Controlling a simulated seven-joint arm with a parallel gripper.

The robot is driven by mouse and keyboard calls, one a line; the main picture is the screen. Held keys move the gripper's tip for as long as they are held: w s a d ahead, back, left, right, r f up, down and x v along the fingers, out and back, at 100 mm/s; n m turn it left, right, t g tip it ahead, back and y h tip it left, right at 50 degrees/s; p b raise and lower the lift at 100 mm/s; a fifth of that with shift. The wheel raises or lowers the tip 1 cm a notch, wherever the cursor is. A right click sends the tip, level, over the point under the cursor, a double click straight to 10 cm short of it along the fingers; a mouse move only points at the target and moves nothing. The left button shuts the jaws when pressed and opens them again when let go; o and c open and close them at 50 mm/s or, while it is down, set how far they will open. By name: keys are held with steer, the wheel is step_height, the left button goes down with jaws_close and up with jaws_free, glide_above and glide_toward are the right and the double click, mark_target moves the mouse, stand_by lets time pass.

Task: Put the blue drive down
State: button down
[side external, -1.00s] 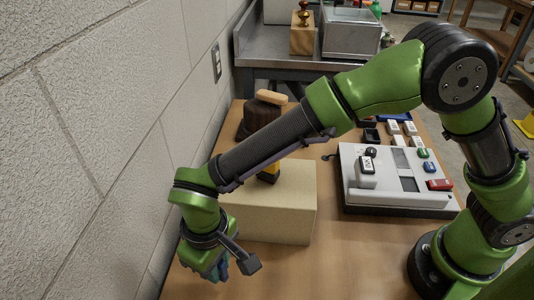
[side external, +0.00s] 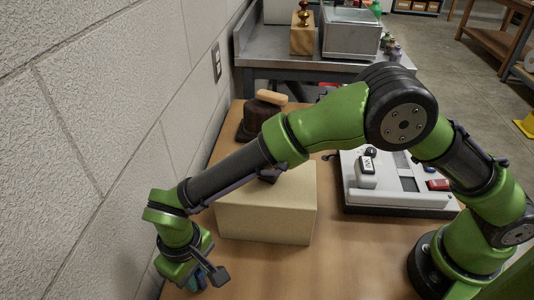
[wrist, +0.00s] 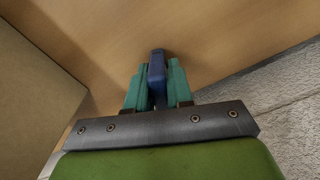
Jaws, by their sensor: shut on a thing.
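My gripper (wrist: 155,85) is shut on the blue drive (wrist: 157,68), which sticks out beyond the two teal fingers in the wrist view. The wooden table top (wrist: 200,30) lies beyond the drive; I cannot tell whether the drive touches it. In the side external view my gripper (side external: 192,284) is low at the near left of the table, by the wall, in front and to the left of a tan box. The drive is too small and hidden there to make out clearly.
The tan box (side external: 265,212) stands right beside my gripper. The block wall (side external: 90,150) is close on the left. A grey-white device (side external: 395,195) with buttons sits to the right. A dark brush-like object (side external: 258,118) is behind the box. The front middle of the table is clear.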

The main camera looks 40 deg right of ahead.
steer(key=c, duration=1)
jaws_free()
steer(key=shift+f, duration=0.1)
step_height(320, 180, up, 12)
steer(key=shift+f, duration=0.1)
steer(key=w+d+r+m+t+y, duration=0.1)
steer(key=d+r+m, duration=0.1)
steer(key=d+r, duration=0.55)
steer(key=w+d+r+m+t+y, duration=0.15)
steer(key=d+r, duration=0.25)
steer(key=d, duration=0.7)
steer(key=s+d+m+t, duration=0.2)
steer(key=s+d, duration=0.3)
steer(key=d, duration=0.4)
steer(key=s+d+m+t, duration=0.2)
steer(key=s+d, duration=0.3)
steer(key=d, duration=0.4)
steer(key=shift+s+d+m+t, duration=0.3)
steer(key=shift+s+m+t, duration=0.05)
steer(key=shift+m, duration=0.2)
